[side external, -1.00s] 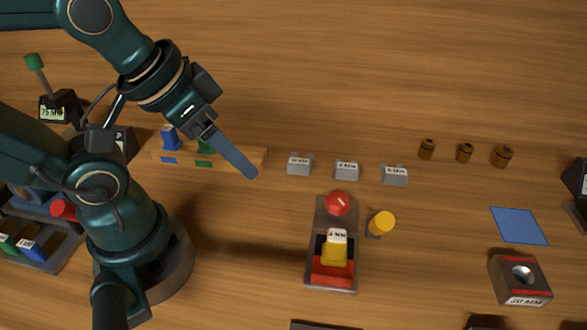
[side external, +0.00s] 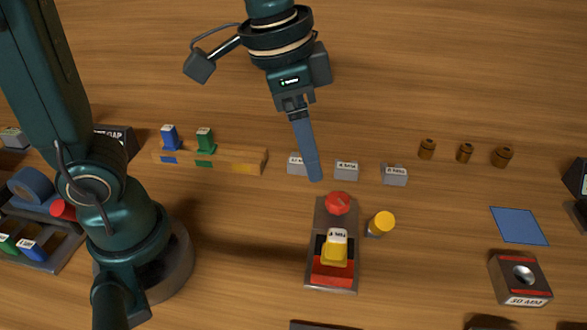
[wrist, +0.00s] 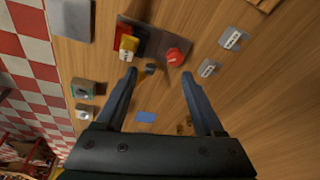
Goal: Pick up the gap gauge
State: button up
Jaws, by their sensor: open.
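A yellow block with a white label, probably the gap gauge (side external: 334,250), sits in a grey fixture (side external: 320,222) with red parts and a red knob (side external: 337,203). The gauge also shows in the wrist view (wrist: 128,45), above and left of the fingertips. My gripper (side external: 315,178) points down above the area behind the red knob, apart from the gauge. In the wrist view my gripper (wrist: 159,74) has its two fingers spread wide with nothing held between them. In the side view the fingers overlap and partly hide a small grey block (side external: 297,164).
A wooden rack (side external: 225,158) holds a blue and a green labelled piece; its yellow-marked end is bare. Labelled grey blocks (side external: 346,170) stand behind the fixture. A yellow-topped cylinder (side external: 381,223) stands close to its right. A blue square (side external: 519,225) and 30 MM block (side external: 520,279) lie right.

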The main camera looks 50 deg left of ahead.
aim_at(338, 234)
jog(key=d+f+m+g, duration=0.1)
jog(key=d+f, duration=0.1)
jog(key=d+f+m+g, duration=0.1)
jog(key=d+f, duration=0.1)
jog(key=f, duration=0.1)
jog(key=d+f+m, duration=0.1)
jog(key=d+f, duration=0.1)
jog(key=shift+w+d+f+g+y, duration=0.15)
jog(key=shift+d+f+g+y, duration=0.1)
jog(key=shift+d+g+y, duration=0.15)
jog(key=shift+f, duration=2.35)
grip_shut()
